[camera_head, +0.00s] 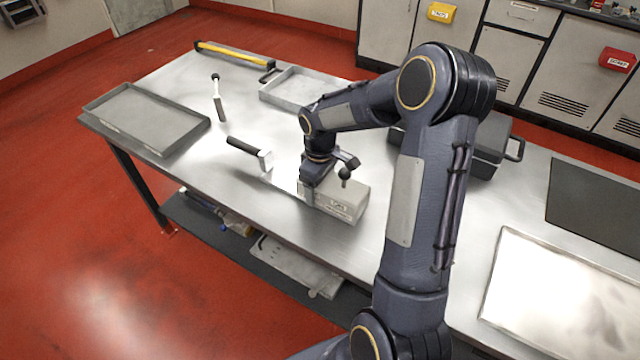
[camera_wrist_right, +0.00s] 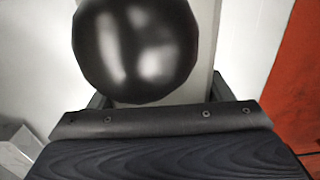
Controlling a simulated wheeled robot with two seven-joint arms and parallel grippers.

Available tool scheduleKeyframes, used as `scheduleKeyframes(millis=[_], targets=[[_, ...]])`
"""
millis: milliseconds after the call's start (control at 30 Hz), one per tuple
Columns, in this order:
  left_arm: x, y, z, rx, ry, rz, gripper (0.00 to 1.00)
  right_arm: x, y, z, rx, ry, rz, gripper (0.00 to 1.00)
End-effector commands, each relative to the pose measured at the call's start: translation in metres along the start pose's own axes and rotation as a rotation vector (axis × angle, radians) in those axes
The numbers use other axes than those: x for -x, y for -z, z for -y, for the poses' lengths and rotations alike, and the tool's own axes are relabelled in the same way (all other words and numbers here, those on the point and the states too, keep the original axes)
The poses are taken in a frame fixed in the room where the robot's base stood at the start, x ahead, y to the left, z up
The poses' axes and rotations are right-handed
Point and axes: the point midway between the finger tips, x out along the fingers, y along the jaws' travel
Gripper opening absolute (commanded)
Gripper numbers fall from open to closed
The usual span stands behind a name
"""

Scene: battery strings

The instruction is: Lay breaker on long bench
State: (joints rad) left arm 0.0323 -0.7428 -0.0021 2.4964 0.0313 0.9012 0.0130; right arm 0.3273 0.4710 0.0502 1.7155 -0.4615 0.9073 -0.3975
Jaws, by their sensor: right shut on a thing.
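The breaker (camera_head: 342,202) is a light grey box with a small label and a black ball-ended lever. It is on or just above the long metal bench (camera_head: 240,195), near its front edge; I cannot tell if it touches the top. My right gripper (camera_head: 308,192) points down at the breaker's left end and is shut on it. In the right wrist view, the black ball (camera_wrist_right: 135,48) fills the upper middle, with the breaker's grey body (camera_wrist_right: 203,50) behind it. The fingertips are mostly hidden there. My left gripper is not in view.
A white-headed tool with a black handle (camera_head: 245,150) lies just left of the breaker. A smaller tool (camera_head: 218,100), grey trays (camera_head: 150,118) (camera_head: 300,88) and a yellow level (camera_head: 235,54) lie farther off. A dark case (camera_head: 490,145) stands behind my arm.

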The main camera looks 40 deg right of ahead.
Motion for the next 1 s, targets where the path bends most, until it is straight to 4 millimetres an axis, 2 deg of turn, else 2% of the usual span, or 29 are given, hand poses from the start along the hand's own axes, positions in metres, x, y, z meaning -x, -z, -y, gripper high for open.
scheduleKeyframes(millis=[267, 300, 467, 767, 867, 1000], targets=[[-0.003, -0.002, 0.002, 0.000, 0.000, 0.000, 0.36, -0.004, 0.001, 0.000, 0.000, -0.002, -0.002, 0.19], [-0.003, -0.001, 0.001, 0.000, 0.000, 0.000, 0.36, -0.003, 0.001, 0.000, 0.000, -0.002, -0.002, 0.78], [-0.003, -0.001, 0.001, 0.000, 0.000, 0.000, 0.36, -0.004, 0.001, 0.000, 0.000, -0.001, -0.001, 0.98], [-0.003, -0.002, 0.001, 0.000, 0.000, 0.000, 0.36, -0.003, 0.000, 0.000, 0.000, 0.001, 0.001, 0.98], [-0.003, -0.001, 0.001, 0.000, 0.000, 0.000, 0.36, 0.008, 0.000, -0.001, -0.001, -0.002, -0.001, 0.98], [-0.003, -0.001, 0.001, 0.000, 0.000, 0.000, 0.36, 0.032, 0.001, -0.001, 0.001, -0.004, -0.004, 0.98]])
